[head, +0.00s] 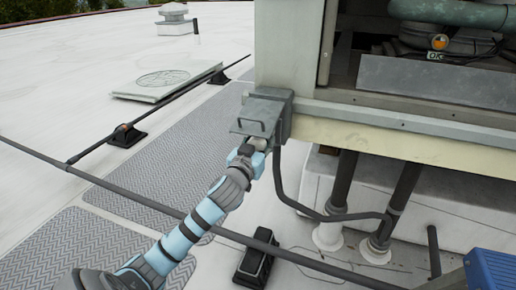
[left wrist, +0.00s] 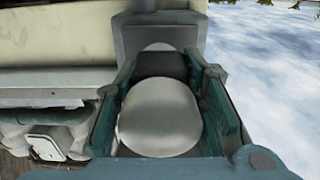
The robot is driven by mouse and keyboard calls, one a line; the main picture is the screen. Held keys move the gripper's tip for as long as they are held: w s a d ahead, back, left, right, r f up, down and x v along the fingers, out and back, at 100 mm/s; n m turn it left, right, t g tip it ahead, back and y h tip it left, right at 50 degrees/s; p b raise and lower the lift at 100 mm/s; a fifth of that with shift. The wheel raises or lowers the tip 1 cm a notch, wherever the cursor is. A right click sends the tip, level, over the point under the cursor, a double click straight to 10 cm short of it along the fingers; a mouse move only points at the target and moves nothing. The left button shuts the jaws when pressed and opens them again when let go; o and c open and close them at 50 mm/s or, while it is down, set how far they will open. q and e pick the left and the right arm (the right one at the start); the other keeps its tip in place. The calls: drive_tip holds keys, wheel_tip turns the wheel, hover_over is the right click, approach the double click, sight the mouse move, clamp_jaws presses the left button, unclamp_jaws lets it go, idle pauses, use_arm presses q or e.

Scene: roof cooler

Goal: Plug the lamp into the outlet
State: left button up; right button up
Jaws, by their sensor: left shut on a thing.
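A grey metal outlet box (head: 284,118) with its cover flap (head: 256,116) raised is fixed at the corner of the cooler housing. My left gripper (head: 254,146) is right under the flap, at the front of the box. In the left wrist view its teal-padded fingers are shut on a pale rounded piece with a dark band, which I take to be the lamp (left wrist: 160,115). The lamp's far end points at the grey box (left wrist: 160,22) and is close to it. I cannot tell whether it touches or is inside the socket, as the flap and gripper hide this. My right gripper is not in view.
The cooler's open bay (head: 440,85) lies right of the box. A grey conduit (head: 300,207) runs down from the box to two pipes. A long dark rod (head: 180,215) crosses the roof below my left arm. A blue object (head: 492,268) is at the lower right.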

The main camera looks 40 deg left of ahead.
use_arm(q)
drive_tip(key=shift+w+a, duration=0.15)
drive_tip(key=shift+w, duration=0.3)
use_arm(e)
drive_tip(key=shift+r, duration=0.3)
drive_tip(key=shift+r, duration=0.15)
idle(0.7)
use_arm(q)
drive_tip(key=shift+p, duration=0.35)
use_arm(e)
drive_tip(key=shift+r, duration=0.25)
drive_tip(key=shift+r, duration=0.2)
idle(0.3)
use_arm(q)
drive_tip(key=shift+w+a, duration=0.2)
drive_tip(key=shift+w, duration=0.3)
idle(0.4)
drive_tip(key=o, duration=1.2)
drive_tip(key=shift+c, duration=0.2)
